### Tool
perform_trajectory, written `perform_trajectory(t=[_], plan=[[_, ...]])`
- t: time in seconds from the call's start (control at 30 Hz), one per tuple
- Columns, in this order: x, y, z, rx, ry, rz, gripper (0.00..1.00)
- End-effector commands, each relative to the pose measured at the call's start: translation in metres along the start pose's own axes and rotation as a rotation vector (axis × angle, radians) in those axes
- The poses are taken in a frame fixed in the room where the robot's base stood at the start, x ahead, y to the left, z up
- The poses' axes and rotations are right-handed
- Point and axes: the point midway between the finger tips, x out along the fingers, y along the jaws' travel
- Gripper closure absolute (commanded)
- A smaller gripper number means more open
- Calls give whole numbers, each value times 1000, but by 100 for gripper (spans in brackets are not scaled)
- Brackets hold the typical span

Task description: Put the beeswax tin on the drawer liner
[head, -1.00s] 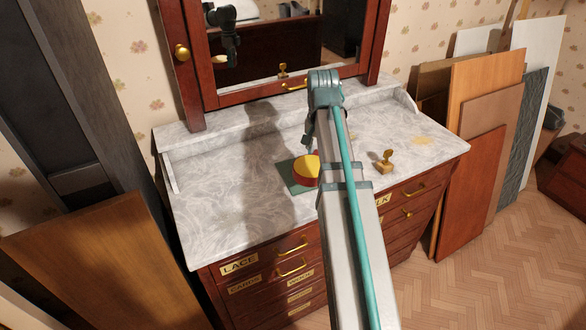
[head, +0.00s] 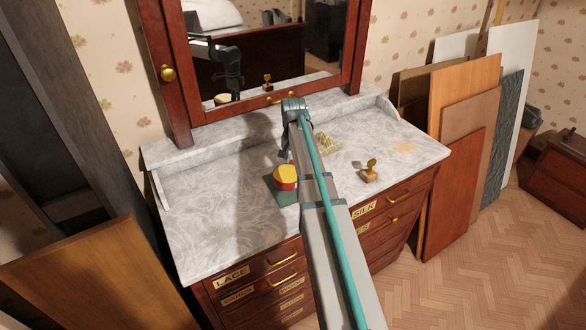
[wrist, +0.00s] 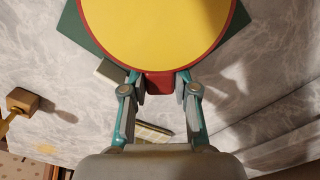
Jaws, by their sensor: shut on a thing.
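The beeswax tin (head: 286,172), round with a yellow top and a red side, appears over the drawer liner in the head view. The liner (head: 270,184) is a dark green square on the marble top. In the wrist view the tin (wrist: 155,30) fills the top middle, and green liner corners (wrist: 85,38) show past its edge. My gripper (wrist: 160,84) is shut on the red side of the tin. It is partly hidden behind my arm in the head view. I cannot tell whether the tin touches the liner.
A brass stamp-like piece (head: 370,171) stands on the dresser top (head: 215,195) to the right. A pale gold patterned item (head: 327,143) lies behind my arm. A mirror (head: 265,50) rises at the back. The left of the top is clear.

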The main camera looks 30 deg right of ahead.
Motion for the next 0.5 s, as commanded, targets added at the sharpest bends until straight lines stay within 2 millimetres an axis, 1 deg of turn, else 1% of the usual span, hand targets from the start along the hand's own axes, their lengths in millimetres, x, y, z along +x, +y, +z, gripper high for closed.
perform_trajectory(t=[0.03, 0.2, 0.3, 0.5], plan=[[3, -3, -4, 0, -2, 1, 100], [25, -2, -2, 0, -2, 1, 100], [33, -2, -3, 0, -1, 0, 100], [34, -2, -3, 0, 0, 0, 100]])
